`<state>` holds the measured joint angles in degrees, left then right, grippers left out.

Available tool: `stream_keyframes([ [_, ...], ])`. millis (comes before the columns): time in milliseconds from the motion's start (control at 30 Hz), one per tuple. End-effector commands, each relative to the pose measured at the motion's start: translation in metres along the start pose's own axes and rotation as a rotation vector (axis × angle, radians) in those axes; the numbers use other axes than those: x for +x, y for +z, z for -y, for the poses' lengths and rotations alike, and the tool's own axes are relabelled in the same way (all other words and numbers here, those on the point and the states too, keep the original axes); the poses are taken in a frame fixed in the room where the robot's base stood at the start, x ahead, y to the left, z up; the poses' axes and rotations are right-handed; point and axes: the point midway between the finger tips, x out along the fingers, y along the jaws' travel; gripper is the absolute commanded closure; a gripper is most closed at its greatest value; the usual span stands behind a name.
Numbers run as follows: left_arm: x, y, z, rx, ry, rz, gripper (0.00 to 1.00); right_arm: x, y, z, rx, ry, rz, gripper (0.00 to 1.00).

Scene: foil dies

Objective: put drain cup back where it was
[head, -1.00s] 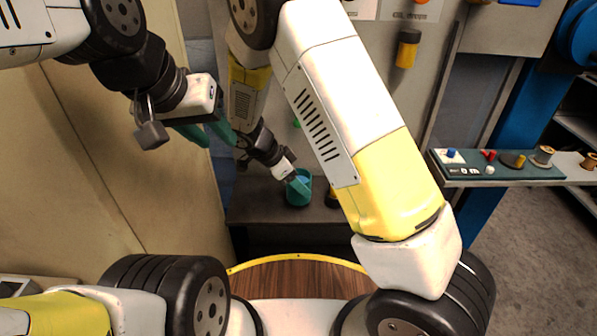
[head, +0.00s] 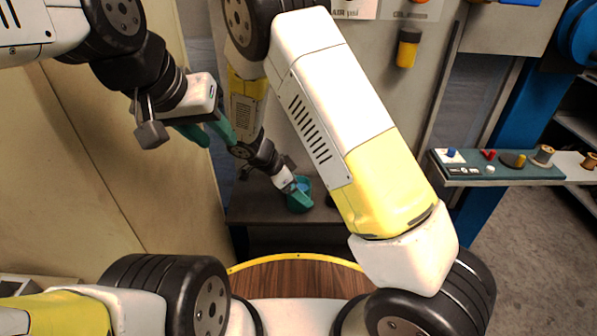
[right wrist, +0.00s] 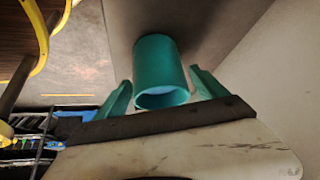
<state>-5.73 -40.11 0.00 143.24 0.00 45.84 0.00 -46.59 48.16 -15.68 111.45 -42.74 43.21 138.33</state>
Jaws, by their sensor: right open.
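The drain cup is a teal cylinder (head: 306,184) standing on the dark bench shelf in the middle of the head view. My right gripper (head: 297,192) is at the cup, and its arm hides part of the area beside it. In the right wrist view the cup (right wrist: 160,70) lies between the two green fingers of my right gripper (right wrist: 163,92), with gaps on both sides, so the gripper is open around it. A bluish patch shows inside the cup's mouth. My left gripper (head: 213,132) hangs empty at upper left, its green fingers apart, away from the cup.
The dark bench shelf (head: 255,208) is clear left of the cup. A grey wall panel stands behind it, with a yellow-and-black item (head: 407,48) hanging there. At right, a teal tray (head: 500,166) holds spools and small coloured parts. A round wooden top (head: 300,277) is in front.

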Motion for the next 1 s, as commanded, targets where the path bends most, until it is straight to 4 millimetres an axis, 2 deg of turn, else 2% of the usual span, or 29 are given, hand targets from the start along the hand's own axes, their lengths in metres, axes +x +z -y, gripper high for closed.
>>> stream_keyframes([
  [167,0.000,0.000,0.000,0.000,0.000,0.000,0.64,-0.019,0.000,0.001,0.000,-0.005,0.001,0.18],
  [533,0.000,0.000,0.000,0.000,0.000,0.000,0.64,-0.096,0.000,0.001,0.000,-0.005,0.002,0.18],
  [767,0.000,0.000,0.000,0.000,0.000,0.000,0.64,-0.119,-0.002,0.000,-0.001,-0.001,0.003,0.18],
  [867,0.000,0.000,0.000,0.000,0.000,0.000,0.64,-0.125,-0.010,-0.004,-0.019,0.005,0.029,0.18],
  [967,0.000,0.000,0.000,0.000,0.000,0.000,0.64,-0.132,-0.031,-0.013,-0.073,0.008,0.097,0.18],
  [1000,0.000,0.000,0.000,0.000,0.000,0.000,0.64,-0.137,-0.044,-0.019,-0.106,0.004,0.136,0.18],
])
